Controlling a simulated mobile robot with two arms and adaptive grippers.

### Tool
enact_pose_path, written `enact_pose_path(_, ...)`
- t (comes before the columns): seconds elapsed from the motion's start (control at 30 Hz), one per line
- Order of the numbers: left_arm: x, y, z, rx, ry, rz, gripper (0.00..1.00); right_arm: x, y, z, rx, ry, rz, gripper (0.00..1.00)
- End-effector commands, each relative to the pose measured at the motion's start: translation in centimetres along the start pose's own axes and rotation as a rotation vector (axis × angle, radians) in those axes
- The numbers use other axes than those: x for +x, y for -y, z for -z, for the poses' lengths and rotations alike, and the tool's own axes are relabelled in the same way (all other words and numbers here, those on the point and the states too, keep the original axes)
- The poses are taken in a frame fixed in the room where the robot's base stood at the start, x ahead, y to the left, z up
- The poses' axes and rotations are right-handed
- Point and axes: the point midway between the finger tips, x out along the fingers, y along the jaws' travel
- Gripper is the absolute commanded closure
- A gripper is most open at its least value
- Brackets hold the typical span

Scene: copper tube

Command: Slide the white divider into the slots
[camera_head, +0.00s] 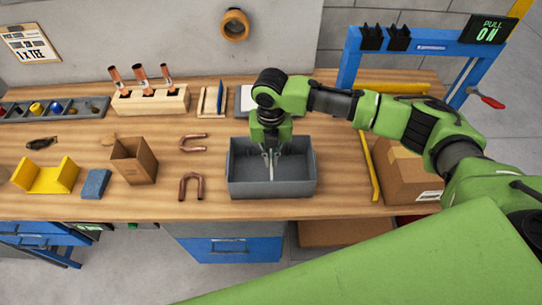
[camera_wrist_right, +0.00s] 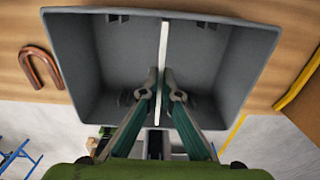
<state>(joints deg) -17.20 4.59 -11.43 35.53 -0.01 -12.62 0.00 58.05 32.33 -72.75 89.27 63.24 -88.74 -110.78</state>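The white divider (camera_wrist_right: 164,42) stands upright across the middle of the grey bin (camera_wrist_right: 72,65) in the right wrist view. My right gripper (camera_wrist_right: 161,74) reaches down into the bin with one finger on each side of the divider, its tips close against the faces, and appears shut on it. In the head view my right gripper (camera_head: 271,157) is inside the grey bin (camera_head: 238,184), and the divider shows only as a thin pale strip by the fingers. Whether the divider's ends sit in slots is not clear. My left gripper is not in view.
Copper U-bends (camera_head: 191,187) lie left of the bin, beside a brown open box (camera_head: 134,162). A cardboard box (camera_head: 408,175) and a yellow bar (camera_head: 369,167) are on the right. A wooden block with copper tubes (camera_head: 150,101) stands behind.

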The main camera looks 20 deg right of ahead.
Motion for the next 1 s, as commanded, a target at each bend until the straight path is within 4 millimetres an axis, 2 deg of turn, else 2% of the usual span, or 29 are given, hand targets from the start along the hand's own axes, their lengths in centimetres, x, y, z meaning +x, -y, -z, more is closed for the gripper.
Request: enact_pose_path(1.0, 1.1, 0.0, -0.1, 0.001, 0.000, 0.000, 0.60, 2.6, -0.1, 0.1, -0.001, -0.001, -0.001, 1.00)
